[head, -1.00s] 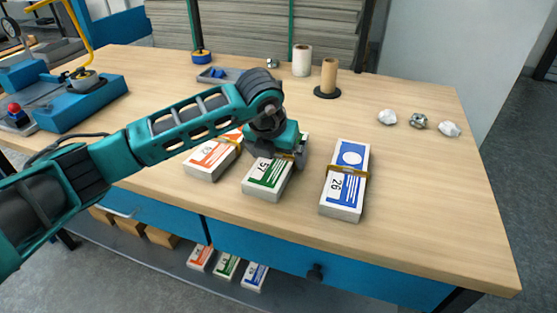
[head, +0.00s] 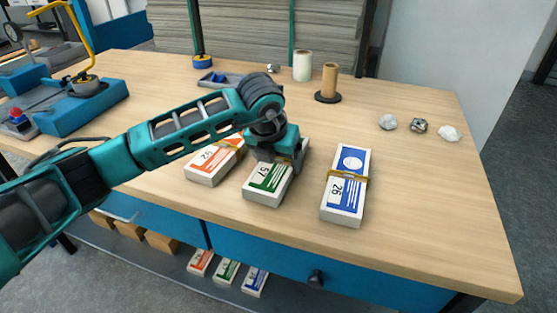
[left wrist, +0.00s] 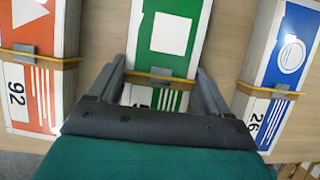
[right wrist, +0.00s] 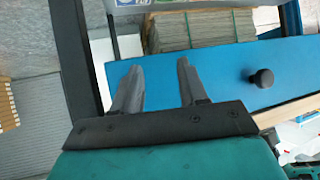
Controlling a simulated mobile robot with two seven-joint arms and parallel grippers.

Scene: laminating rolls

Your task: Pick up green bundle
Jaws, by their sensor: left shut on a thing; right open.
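The green bundle (head: 265,188) is a white block with a green printed top, lying near the front of the wooden table between an orange bundle and a blue bundle. My left gripper (head: 284,163) is over its far part, fingers pointing down. In the left wrist view the green bundle (left wrist: 167,35) sits between the two fingers (left wrist: 160,85), which are shut on its sides by the yellow band. Whether it is clear of the table I cannot tell. My right gripper (right wrist: 158,80) is open and empty, in front of the blue drawer; it is out of the head view.
The orange bundle (head: 207,166) lies close on the left and the blue bundle (head: 344,205) on the right. Crumpled white and grey pieces (head: 419,126), a brown roll (head: 329,78) and a white roll (head: 303,66) stand farther back. The table's front right is clear.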

